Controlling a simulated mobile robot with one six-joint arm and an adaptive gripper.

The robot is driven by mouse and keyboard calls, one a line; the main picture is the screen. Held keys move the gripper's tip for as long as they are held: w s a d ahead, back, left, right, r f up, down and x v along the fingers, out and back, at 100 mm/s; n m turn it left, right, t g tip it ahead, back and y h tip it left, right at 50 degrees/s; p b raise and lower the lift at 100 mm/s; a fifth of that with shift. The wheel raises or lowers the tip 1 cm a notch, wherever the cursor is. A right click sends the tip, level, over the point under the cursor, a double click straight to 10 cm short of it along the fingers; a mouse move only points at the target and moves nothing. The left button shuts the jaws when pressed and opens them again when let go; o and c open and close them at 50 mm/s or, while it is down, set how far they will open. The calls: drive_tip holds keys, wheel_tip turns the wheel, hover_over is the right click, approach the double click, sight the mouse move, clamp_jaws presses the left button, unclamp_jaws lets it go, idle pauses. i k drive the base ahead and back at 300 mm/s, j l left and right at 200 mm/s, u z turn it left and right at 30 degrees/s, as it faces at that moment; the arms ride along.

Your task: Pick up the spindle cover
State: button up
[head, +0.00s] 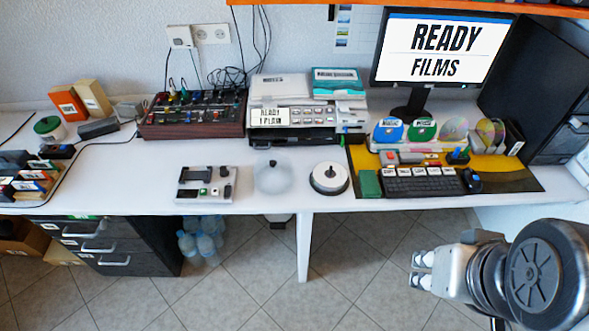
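The spindle cover (272,179) is a translucent, whitish dome with a small dark knob on top. It stands on the white desk near the front edge. To its right stands a disc spindle (328,179), a white disc stack with a black centre. My gripper (417,270) is at the lower right, in front of the desk and well away from the cover. Its two pale fingertips point left with a gap between them, and nothing shows in the gap.
A grey device with buttons (207,185) sits just left of the cover. The keyboard (423,182) and a yellow-black mat (515,180) lie to the right. A mixer (192,114), a disc-printer-like stack (293,117) and a monitor (440,50) stand behind. Tiled floor is open before the desk.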

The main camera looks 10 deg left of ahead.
sight(274, 172)
drive_tip(key=i+j, duration=0.15)
drive_tip(key=j, duration=0.25)
drive_tip(key=i+j, duration=0.15)
drive_tip(key=j, duration=0.25)
drive_tip(key=i+j, duration=0.2)
drive_tip(key=j, duration=0.2)
drive_tip(key=i+j, duration=0.15)
drive_tip(key=j, duration=0.25)
drive_tip(key=i+j, duration=0.15)
drive_tip(key=j, duration=0.25)
drive_tip(key=z, duration=0.05)
